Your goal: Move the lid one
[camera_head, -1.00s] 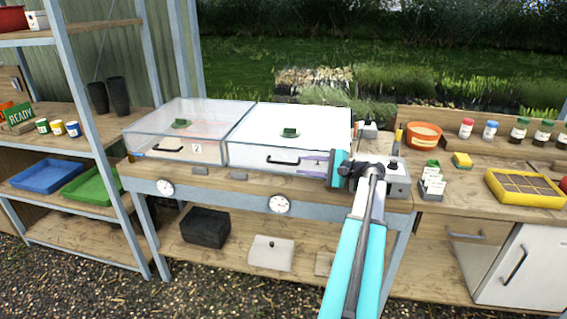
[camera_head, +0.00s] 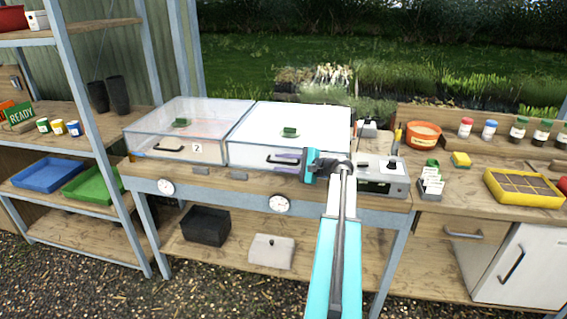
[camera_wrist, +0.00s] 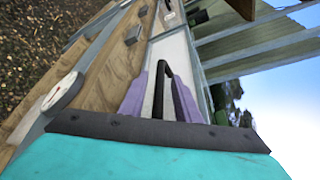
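Two clear boxes with lids stand side by side on the bench. The right box's lid (camera_head: 322,124) has a green knob (camera_head: 289,132) on top and a black handle (camera_head: 283,161) at the front. The left box's lid (camera_head: 157,117) has a similar knob and handle, and a tag that seems to read 2. I see no number on the right box. My gripper (camera_head: 284,156) is at the right box's handle, partly covering that area. In the wrist view, my purple fingers (camera_wrist: 168,72) are apart, one on each side of the black handle (camera_wrist: 160,92), with gaps visible.
A grey control box (camera_head: 383,180) stands right of the boxes. Further right are seed packets (camera_head: 431,186), a yellow tray (camera_head: 524,187) and an orange pot (camera_head: 423,135). A shelf rack stands at left.

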